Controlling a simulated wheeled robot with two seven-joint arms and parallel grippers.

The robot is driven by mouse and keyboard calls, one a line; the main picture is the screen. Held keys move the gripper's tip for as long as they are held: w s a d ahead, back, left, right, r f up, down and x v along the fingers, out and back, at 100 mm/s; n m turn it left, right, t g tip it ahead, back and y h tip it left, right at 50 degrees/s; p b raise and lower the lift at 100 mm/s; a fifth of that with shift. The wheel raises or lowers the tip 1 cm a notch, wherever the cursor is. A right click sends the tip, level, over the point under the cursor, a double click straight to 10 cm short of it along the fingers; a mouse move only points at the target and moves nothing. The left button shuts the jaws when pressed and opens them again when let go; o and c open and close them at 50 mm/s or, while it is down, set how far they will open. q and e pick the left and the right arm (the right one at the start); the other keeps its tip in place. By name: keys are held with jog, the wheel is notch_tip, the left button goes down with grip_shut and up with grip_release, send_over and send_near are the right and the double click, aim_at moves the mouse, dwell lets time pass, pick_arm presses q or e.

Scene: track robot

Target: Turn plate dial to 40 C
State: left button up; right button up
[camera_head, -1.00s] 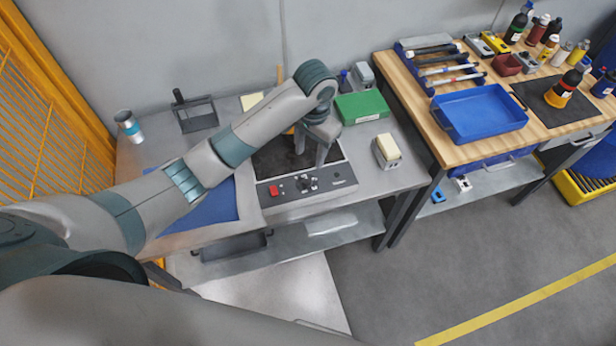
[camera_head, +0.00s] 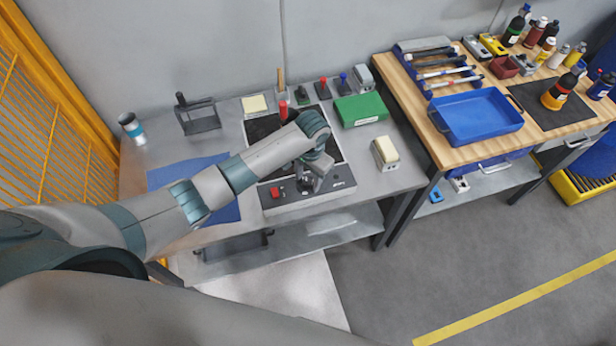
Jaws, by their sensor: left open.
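The hot plate (camera_head: 328,195) stands on the grey metal bench, with a dark top and a dark front panel. The panel carries a red switch (camera_head: 275,192) at its left and the dial (camera_head: 306,186) near its middle. My left gripper (camera_head: 306,184) points down over the front panel, its open fingers at the dial. The wrist partly covers the dial and the plate's top, so I cannot tell whether the fingers touch the dial. The dial's marks are too small to read. My right gripper is not in view.
A green box (camera_head: 361,109), a cream-topped block (camera_head: 386,153) and a black stand (camera_head: 198,116) sit on the bench. Several small tools with red and blue handles stand behind the plate. A blue mat (camera_head: 222,213) lies left. A wooden table with a blue tray (camera_head: 476,114) is at right.

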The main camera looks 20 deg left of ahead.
pick_arm(q)
jog(key=c, duration=1)
jog(key=shift+c, duration=0.2)
jog(key=shift+m, duration=0.4)
jog(key=m, duration=1.3)
jog(key=shift+s+h, duration=0.1)
jog(key=shift+h, duration=0.2)
jog(key=o, duration=1)
